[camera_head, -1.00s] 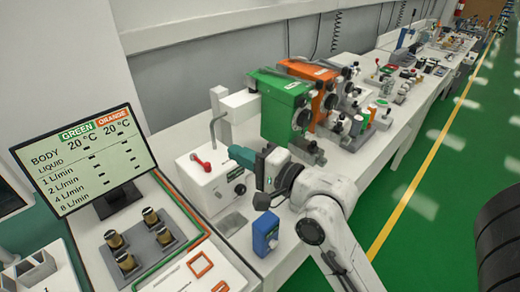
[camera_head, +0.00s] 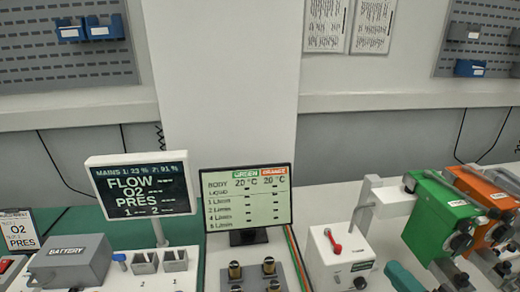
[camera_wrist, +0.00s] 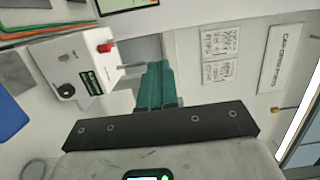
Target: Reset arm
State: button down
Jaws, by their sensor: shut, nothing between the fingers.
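My gripper (camera_wrist: 155,85) shows in the wrist view with its teal fingers pressed together and nothing between them. In the head view its teal fingers (camera_head: 402,277) show at the lower right edge, in front of the bench equipment. The rest of the arm is out of that view. In the wrist view the fingers are in free air, beside the white box with the red lever (camera_wrist: 75,66), which seems apart from them.
The white box (camera_head: 340,262), green vaporizer (camera_head: 437,215) and orange vaporizer (camera_head: 483,205) stand on the bench at the right. Two screens (camera_head: 246,198) (camera_head: 143,190) and a grey battery box (camera_head: 70,262) are further left. A blue thing (camera_wrist: 14,112) lies at the left of the wrist view.

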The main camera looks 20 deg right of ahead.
jog(key=w+a+f+n+g+y, duration=0.25)
jog(key=a+f+n+g, duration=0.35)
jog(key=f+n, duration=0.4)
jog(key=s+a+f+n+g, duration=0.1)
jog(key=f+n+g, duration=0.1)
jog(key=f+n, duration=0.1)
jog(key=s+a+f+n+g, duration=0.2)
jog(key=f+n+g, duration=0.1)
jog(key=f, duration=0.1)
jog(key=s+a+f+n+g+b, duration=0.1)
jog(key=s+a+f+n+g, duration=0.1)
jog(key=f+n, duration=0.1)
jog(key=shift+s+f+g+h, duration=0.2)
jog(key=shift+f+g+h, duration=0.1)
jog(key=shift+f+h, duration=0.05)
jog(key=s+d+f+g+b, duration=0.1)
jog(key=s+f+g+b, duration=0.1)
jog(key=s+f, duration=0.5)
jog(key=shift+s+m+g, duration=0.3)
jog(key=shift+s+g, duration=0.4)
jog(key=shift+s, duration=0.3)
jog(key=shift+d, duration=0.15)
